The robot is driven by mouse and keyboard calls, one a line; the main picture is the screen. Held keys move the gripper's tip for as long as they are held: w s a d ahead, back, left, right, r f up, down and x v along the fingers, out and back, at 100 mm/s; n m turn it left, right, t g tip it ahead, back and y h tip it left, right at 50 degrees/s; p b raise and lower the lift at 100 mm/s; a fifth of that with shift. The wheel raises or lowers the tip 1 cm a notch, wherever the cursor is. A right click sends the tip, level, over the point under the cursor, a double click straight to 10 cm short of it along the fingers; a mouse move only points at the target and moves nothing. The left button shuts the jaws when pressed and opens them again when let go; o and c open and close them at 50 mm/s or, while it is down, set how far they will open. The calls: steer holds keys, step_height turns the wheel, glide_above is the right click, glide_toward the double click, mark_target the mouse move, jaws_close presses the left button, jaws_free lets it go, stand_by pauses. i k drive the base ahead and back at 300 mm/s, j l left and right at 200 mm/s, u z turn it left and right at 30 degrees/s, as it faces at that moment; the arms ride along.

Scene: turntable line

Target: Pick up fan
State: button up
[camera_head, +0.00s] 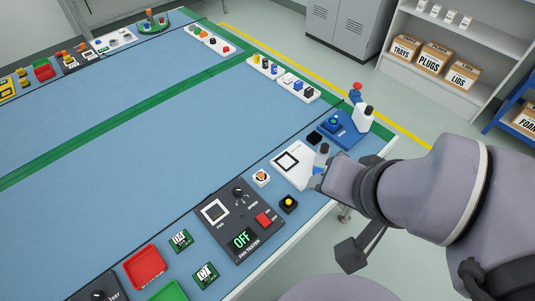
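No part is clearly recognisable as the fan at this size. A small black square block with a yellow round centre (289,204) lies beside the fan tester. A small white square block with a tan and dark round centre (261,178) lies above the tester. The dark grey fan tester (226,243) has a white-framed square, a knob, a red button and a green "OFF" display. My gripper (318,172) is low at the right edge of a white plate with a black square outline (279,172). My wrist hides most of its fingers, so its opening and any grip are unclear.
A blue fixture (345,136) and a black block (314,138) stand beyond the white plate. Green circuit boards (180,240), a red tray (144,267) and a green tray (168,292) lie lower left. The blue table middle (150,110) is clear.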

mark_target(329, 125)
steer(key=i+l+u, duration=0.35)
steer(key=l, duration=0.25)
steer(key=i+l+u, duration=0.15)
steer(key=l, duration=0.15)
steer(key=i+l+u, duration=0.15)
steer(key=l, duration=0.2)
steer(key=l+u, duration=0.2)
steer(key=l, duration=0.15)
steer(key=i, duration=0.05)
